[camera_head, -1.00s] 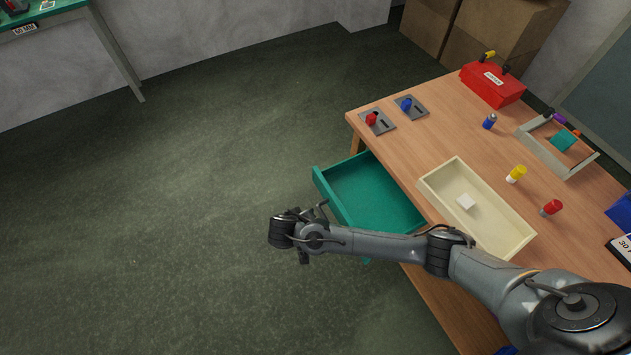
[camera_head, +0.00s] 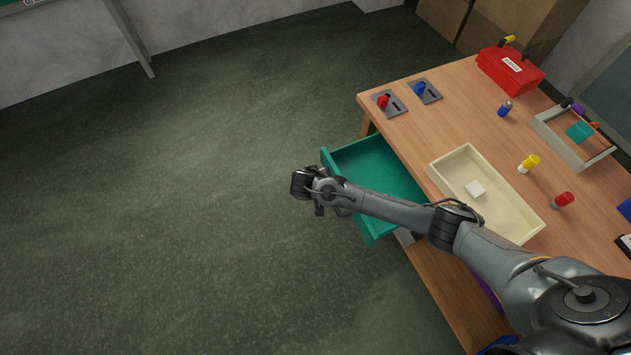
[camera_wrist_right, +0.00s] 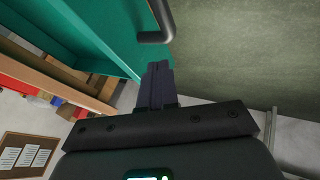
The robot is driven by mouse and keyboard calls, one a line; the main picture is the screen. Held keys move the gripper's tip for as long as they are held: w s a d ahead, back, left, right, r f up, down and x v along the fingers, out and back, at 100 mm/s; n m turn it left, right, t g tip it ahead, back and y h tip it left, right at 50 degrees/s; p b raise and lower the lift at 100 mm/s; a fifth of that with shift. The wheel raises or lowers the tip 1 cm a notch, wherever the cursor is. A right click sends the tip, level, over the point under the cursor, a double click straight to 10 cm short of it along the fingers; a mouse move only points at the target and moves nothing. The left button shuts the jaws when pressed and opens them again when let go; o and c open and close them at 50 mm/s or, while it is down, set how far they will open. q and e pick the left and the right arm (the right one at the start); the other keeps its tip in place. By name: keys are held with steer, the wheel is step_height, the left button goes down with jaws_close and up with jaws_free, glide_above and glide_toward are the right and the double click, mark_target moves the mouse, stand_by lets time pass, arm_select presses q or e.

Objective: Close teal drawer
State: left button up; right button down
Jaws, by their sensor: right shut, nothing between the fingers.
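The teal drawer (camera_head: 378,168) is pulled out from the left side of the wooden table and stands open. Its inside looks empty, and my right arm covers part of it. In the right wrist view, the teal drawer (camera_wrist_right: 115,35) fills the upper left, with a dark bar handle (camera_wrist_right: 158,36) on it. My right gripper (camera_wrist_right: 157,68) is shut and empty, its tips close to the handle; I cannot tell whether they touch. In the head view, my right gripper (camera_head: 319,210) hangs just outside the drawer's front. My left gripper is not in view.
The floor (camera_head: 200,200) left of the drawer is clear.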

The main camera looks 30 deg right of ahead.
mark_target(334, 174)
steer(key=shift+s+d, duration=0.2)
steer(key=shift+d, duration=1.05)
steer(key=shift+d, duration=0.1)
steer(key=shift+s+d+r, duration=0.1)
steer(key=shift+d, duration=0.15)
steer(key=s+d+p, duration=0.1)
steer(key=d+p, duration=0.1)
steer(key=d, duration=0.3)
steer(key=d+p, duration=0.2)
steer(key=d, duration=0.4)
steer(key=s+d+p, duration=0.1)
steer(key=d+p, duration=0.1)
steer(key=d, duration=0.4)
steer(key=shift+s+d, duration=0.15)
steer(key=shift+s, duration=0.2)
steer(key=shift+d, duration=0.45)
steer(key=shift+a, duration=0.15)
